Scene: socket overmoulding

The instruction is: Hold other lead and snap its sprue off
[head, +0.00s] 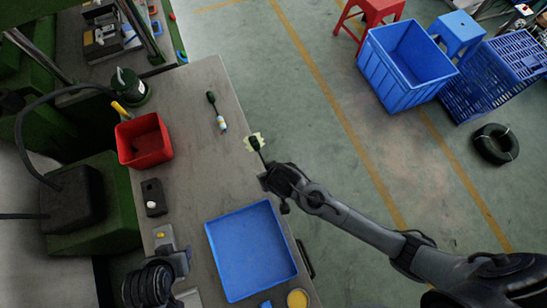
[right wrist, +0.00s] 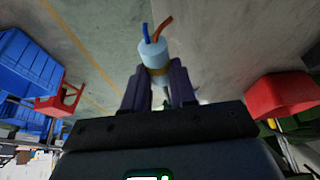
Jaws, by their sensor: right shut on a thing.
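My right gripper (head: 266,176) is over the right edge of the grey workbench. It is shut on a lead, whose dark green moulded end (head: 255,144) points up and away from it. A pale yellowish jagged piece, seemingly the sprue (head: 248,136), shows around that end. In the right wrist view the two fingers grip the lead's light blue sheath (right wrist: 155,58), with a blue and an orange wire sticking out. Another lead (head: 221,122), with a dark green head and light blue sheath, lies on the bench.
A red bin (head: 158,163) stands on the bench's left side. A blue tray (head: 209,228) lies at the near end. A small dark box (head: 154,192) stands below the red bin. The bench middle is clear. Blue crates (head: 402,90) stand on the floor at right.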

